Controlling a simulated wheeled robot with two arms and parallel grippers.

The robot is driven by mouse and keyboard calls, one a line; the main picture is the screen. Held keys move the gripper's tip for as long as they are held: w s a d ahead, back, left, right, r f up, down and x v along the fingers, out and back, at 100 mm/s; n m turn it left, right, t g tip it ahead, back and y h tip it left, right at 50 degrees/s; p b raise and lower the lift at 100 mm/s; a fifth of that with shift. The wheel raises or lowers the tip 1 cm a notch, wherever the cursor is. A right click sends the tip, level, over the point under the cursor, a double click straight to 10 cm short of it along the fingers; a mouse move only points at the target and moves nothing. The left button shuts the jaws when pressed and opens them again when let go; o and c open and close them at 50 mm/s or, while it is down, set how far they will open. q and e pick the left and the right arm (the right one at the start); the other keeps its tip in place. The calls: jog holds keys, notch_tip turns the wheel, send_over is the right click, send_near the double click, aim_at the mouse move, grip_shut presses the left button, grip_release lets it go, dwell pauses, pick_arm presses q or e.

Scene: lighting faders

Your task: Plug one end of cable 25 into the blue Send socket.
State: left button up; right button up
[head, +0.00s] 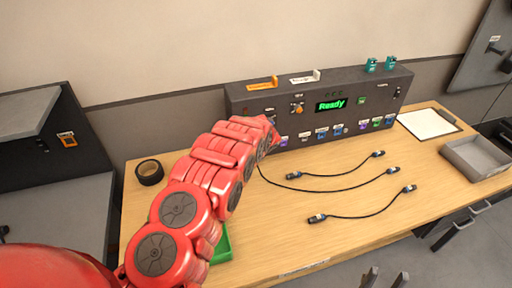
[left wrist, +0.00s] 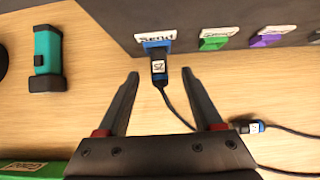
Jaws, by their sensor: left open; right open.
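In the left wrist view the blue Send socket (left wrist: 150,46) is on the console face, under a "Send" label. A dark plug with a white tag that seems to read 25 (left wrist: 159,72) has its front end at the socket and looks seated in it. Its cable (left wrist: 175,108) runs down and right. My left gripper (left wrist: 161,76) is open, its fingers on either side of the plug with visible gaps. In the head view my red arm hides this gripper and the Send socket. My right gripper (head: 385,279) is open and empty at the bottom edge.
The console (head: 235,98) stands at the table's back. Other cables with plugs (head: 317,218) lie on the table. A green tray (head: 222,247), black tape roll (head: 149,171), grey tray (head: 478,150) and clipboard (head: 428,122) are around. A teal object (left wrist: 47,55) lies left of my left gripper.

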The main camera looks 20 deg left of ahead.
pick_arm(q)
jog(key=p+v, duration=1.6)
jog(key=shift+s+r, duration=0.15)
jog(key=shift+r, duration=0.05)
jog(key=shift+d, duration=0.2)
